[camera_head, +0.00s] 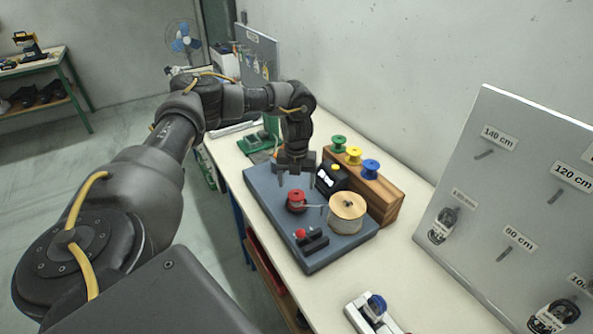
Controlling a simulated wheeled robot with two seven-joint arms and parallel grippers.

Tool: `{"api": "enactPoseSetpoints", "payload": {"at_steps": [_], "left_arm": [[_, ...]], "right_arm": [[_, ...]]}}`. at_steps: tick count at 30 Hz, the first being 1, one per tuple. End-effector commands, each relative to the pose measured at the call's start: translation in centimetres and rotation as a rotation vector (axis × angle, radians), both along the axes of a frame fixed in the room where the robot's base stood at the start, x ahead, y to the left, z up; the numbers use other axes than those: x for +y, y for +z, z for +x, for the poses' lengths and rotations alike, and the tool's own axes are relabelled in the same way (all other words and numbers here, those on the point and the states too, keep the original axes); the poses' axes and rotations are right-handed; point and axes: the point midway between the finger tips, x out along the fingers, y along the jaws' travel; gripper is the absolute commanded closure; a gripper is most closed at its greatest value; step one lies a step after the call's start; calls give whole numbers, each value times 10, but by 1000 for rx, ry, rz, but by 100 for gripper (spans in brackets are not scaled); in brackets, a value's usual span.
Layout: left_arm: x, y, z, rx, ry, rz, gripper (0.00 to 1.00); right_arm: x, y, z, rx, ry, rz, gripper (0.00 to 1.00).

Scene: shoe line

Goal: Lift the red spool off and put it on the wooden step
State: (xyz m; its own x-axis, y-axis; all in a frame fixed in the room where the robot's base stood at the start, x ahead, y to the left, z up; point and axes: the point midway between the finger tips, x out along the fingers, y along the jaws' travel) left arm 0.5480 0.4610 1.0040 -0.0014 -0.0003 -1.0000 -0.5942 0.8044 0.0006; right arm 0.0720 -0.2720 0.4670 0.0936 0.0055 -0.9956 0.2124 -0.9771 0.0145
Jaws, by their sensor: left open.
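The red spool (297,199) sits upright on the blue-grey board (338,249), left of a larger tan spool (346,212). A thin line seems to run between the two. The wooden step (384,206) stands along the wall behind the board. On it are a green spool (338,143), a yellow spool (354,155) and a blue spool (370,168). My left gripper (295,183) points down just above and behind the red spool, open, with nothing visible between its fingers. My right gripper does not show.
A black device with a yellow top (331,178) stands close right of my left gripper. A small black part with a red knob (311,239) sits at the board's front. A grey panel (497,220) with labelled pegs stands at right.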

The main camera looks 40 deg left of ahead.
Motion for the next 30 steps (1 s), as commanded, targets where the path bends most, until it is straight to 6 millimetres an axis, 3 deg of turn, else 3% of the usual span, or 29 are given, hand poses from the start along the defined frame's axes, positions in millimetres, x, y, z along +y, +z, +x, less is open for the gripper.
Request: {"api": "enactPoseSetpoints", "payload": {"at_steps": [8, 12, 18, 25, 30], "left_arm": [[0, -10, -2, 3, 2, 1, 23], [-2, -30, -4, 5, 3, 1, 23], [-1, -53, -3, 2, 5, 1, 23], [-2, -56, -3, 0, 4, 0, 23], [-1, -55, -3, 0, 4, 0, 44]], "right_arm": [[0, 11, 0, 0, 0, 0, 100], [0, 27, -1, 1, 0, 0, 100], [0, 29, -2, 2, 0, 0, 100], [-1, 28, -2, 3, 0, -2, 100], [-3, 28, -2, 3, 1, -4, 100]]}}
